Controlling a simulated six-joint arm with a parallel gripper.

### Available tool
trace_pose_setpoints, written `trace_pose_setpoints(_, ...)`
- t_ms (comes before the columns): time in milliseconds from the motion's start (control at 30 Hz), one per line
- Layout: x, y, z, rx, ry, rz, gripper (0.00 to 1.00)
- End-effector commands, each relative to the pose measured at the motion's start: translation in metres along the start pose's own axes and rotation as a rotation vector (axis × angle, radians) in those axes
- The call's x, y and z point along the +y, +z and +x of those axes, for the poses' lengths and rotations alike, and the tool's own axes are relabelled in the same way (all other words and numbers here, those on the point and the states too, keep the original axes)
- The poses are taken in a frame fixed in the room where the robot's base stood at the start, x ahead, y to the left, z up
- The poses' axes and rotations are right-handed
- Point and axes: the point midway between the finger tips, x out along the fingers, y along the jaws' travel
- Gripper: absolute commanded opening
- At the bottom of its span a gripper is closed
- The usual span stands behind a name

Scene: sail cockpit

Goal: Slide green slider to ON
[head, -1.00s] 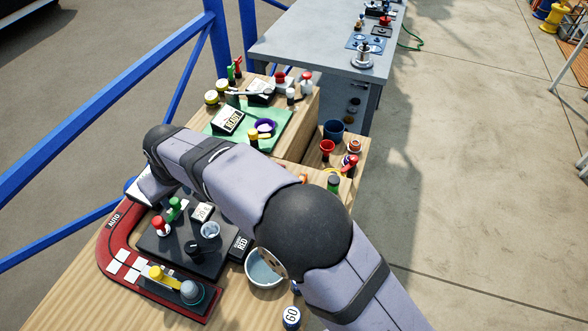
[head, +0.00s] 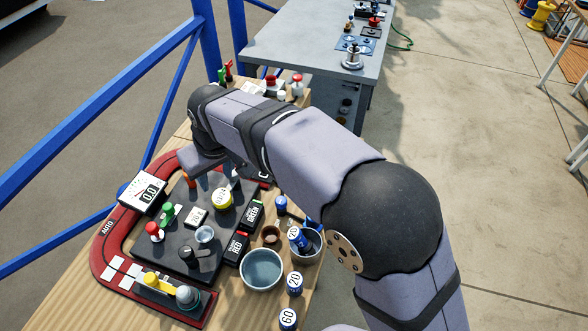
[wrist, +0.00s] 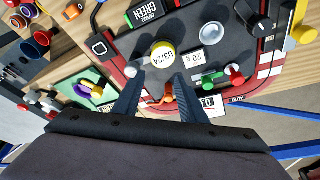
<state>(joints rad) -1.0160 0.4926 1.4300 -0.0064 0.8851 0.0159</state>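A green knob (head: 167,213) stands on the black panel (head: 180,267) beside a red knob (head: 154,231). In the wrist view the green knob (wrist: 216,70) is right of my gripper and apart from it. A black block labelled GREEN (head: 253,213) sits at the panel's right edge, and also shows in the wrist view (wrist: 150,12). No ON mark is readable. My gripper (wrist: 158,82) is open, its fingers on either side of an orange knob (wrist: 168,94). I cannot tell whether they touch it.
A block labelled RED (head: 236,247), a bowl (head: 262,268) and blue weights (head: 294,283) stand to the right. A meter (head: 143,193) is at the left.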

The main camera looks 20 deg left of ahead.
Motion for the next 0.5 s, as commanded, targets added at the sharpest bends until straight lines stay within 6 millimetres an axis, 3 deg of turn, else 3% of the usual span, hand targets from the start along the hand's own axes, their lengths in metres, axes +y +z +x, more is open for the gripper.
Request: trace_pose_setpoints(500,0.081,0.045,-0.018,-0.050,0.047,0.148,0.38)
